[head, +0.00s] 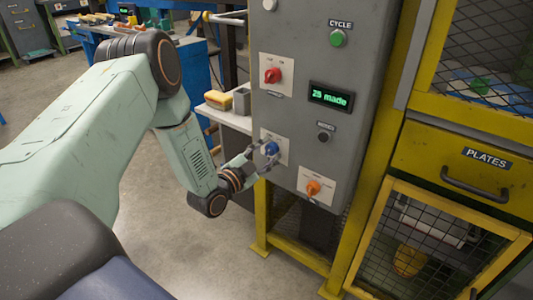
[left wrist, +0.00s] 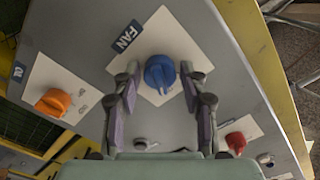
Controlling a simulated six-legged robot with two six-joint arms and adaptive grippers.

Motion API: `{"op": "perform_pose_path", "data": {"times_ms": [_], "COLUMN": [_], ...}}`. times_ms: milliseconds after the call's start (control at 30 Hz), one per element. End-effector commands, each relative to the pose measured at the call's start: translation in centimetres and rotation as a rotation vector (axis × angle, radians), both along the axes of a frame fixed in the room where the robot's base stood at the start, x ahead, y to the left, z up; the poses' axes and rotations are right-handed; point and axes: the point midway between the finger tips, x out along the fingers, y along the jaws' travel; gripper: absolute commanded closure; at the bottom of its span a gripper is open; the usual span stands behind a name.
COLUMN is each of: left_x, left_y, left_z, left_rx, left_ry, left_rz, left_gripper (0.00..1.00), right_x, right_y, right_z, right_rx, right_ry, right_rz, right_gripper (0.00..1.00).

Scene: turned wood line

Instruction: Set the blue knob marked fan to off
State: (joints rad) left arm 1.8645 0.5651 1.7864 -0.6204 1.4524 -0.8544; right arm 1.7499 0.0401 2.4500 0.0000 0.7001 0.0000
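The blue knob (head: 271,148) sits on a white plate low on the left side of the grey control panel. In the left wrist view the blue knob (left wrist: 160,73) has a FAN label (left wrist: 127,37) beside its plate. My left gripper (head: 262,160) is at the knob in the head view. In the wrist view its two fingers (left wrist: 160,82) are spread, one on each side of the knob, with visible gaps to it. The position marks around the knob are too small to read. My right gripper is in neither view.
A red knob (head: 272,76) is above and an orange knob (head: 313,187) is at lower right. A black button (head: 324,137), a green CYCLE button (head: 338,39) and a display (head: 331,96) reading "25 made" share the panel. A small shelf (head: 234,119) with blocks stands left of it.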

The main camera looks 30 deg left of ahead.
Motion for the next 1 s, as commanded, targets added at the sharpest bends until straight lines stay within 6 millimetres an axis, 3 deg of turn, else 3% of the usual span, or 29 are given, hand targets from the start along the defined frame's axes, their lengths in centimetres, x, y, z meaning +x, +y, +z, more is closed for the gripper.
{"op": "perform_pose_path", "data": {"times_ms": [433, 733, 1000], "left_x": [-0.03, -0.04, -0.05], "left_y": [0.01, 0.01, -0.02], "left_z": [-0.04, -0.04, -0.05], "left_rx": [0.0, -0.039, -0.207], "left_ry": [0.001, 0.004, 0.018], "left_rz": [0.001, 0.001, 0.0], "left_gripper": [0.98, 0.99, 0.99], "right_x": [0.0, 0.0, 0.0], "right_y": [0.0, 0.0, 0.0], "right_z": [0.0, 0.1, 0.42], "right_rx": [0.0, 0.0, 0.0], "right_ry": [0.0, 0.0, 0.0], "right_rz": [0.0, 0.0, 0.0], "right_gripper": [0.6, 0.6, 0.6]}}
